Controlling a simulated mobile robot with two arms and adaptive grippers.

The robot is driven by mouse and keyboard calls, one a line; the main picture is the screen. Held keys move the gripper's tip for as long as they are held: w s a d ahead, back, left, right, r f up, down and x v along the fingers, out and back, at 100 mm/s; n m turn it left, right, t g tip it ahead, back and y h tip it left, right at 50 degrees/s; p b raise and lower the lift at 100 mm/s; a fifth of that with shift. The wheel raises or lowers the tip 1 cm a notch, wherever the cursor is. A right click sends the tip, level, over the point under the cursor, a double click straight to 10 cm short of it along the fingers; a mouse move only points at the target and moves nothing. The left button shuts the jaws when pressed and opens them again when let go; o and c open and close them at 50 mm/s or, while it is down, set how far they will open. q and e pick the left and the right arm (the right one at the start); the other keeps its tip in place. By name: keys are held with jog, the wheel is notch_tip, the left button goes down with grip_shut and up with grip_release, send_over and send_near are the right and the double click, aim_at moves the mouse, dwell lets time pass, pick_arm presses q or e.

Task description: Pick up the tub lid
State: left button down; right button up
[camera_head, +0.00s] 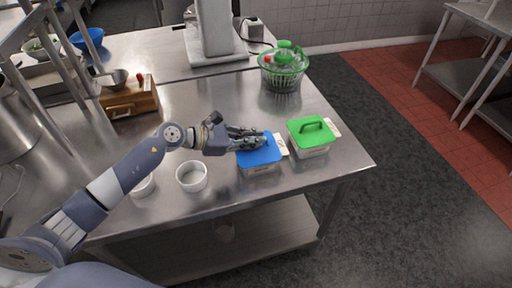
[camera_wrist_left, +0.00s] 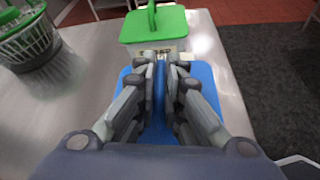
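A blue tub lid (camera_head: 268,155) with an upright handle sits on a clear tub (camera_head: 262,169) near the front right of the steel table. The lid also shows in the left wrist view (camera_wrist_left: 204,76), with its blue handle (camera_wrist_left: 159,90) between my fingers. My left gripper (camera_head: 262,141) reaches in from the left over this lid. In the left wrist view its fingers (camera_wrist_left: 160,62) are closed in on both sides of the handle. The lid appears level on the tub. A second tub with a green lid (camera_head: 311,133) stands just to the right. My right gripper is not in view.
Two white ramekins (camera_head: 192,176) stand left of the blue-lidded tub. A green-topped salad spinner (camera_head: 283,68) stands at the back right, and a wooden box (camera_head: 130,98) at the back left. The table's right edge (camera_head: 350,133) is close to the green-lidded tub.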

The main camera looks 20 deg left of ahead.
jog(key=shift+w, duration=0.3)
pick_arm(q)
jog(key=shift+r, duration=0.1)
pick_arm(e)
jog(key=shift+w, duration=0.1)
